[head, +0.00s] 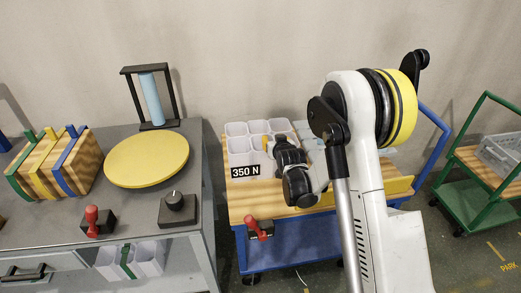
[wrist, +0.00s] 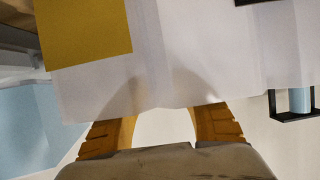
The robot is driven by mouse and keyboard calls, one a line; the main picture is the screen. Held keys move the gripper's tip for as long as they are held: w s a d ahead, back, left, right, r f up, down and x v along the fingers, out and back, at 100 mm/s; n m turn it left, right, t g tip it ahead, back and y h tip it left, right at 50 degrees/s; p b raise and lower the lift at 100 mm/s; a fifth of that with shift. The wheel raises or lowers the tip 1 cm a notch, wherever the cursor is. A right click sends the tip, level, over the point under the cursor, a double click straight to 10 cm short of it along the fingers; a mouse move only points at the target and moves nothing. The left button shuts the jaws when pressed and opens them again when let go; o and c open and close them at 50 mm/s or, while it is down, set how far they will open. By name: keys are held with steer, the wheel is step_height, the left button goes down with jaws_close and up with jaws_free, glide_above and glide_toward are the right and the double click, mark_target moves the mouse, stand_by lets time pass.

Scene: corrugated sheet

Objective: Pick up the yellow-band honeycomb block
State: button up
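The yellow-band honeycomb block fills the upper part of the wrist view as a pale ridged body (wrist: 200,50) with a flat yellow band (wrist: 85,30). In the head view, white honeycomb cells (head: 238,144) stand on the wooden top of the middle trolley, partly hidden by my arm. My gripper (wrist: 165,112) shows two orange-brown fingers, spread apart with a pale gap between them. The fingertips meet the block's near edge in the picture; I cannot tell whether they touch it. Dark shades lie on the block above them.
Light-blue cells (head: 305,128) stand behind my gripper. A grey bench (head: 140,226) with a yellow disc (head: 147,160) is left; a green cart (head: 475,200) is right.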

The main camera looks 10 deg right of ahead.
jaws_close()
stand_by(0.3)
